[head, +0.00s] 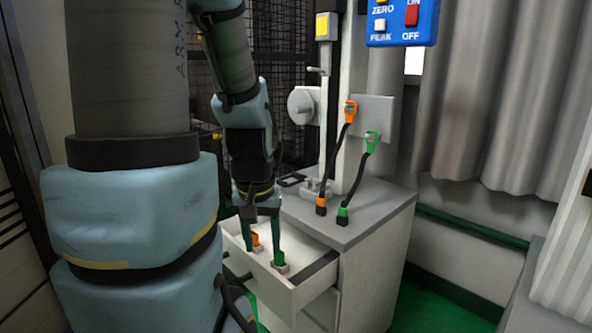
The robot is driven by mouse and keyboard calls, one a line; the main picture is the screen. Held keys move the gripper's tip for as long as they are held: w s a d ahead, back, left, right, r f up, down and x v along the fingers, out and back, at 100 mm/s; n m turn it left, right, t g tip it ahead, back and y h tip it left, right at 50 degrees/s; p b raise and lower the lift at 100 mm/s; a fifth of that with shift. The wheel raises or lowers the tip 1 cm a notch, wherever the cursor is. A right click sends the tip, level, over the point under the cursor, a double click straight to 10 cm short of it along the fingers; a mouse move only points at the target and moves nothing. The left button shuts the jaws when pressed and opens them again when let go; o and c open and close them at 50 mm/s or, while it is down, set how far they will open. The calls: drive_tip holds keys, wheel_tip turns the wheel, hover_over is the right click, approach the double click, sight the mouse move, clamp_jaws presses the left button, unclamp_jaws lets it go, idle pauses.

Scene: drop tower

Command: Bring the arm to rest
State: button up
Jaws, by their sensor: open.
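My arm reaches down from the upper left over the grey cabinet. My gripper (264,250) points down over the open drawer (310,288), its two fingers apart. Small orange (256,240) and green (280,258) parts show at the fingertips. I cannot tell whether they belong to the fingers or lie in the drawer. I see nothing held between the fingers. Part of the drawer is hidden behind my arm.
On the cabinet top (372,215) stands a pale column (352,130). Black cables with orange (351,110) and green (372,140) plugs run from a grey plate to the top. A blue switch panel (402,22) hangs above. Green floor is clear at right.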

wheel_tip(320, 180, up, 12)
drive_tip(key=p, duration=1.2)
drive_tip(key=shift+s+f, duration=0.25)
idle(1.4)
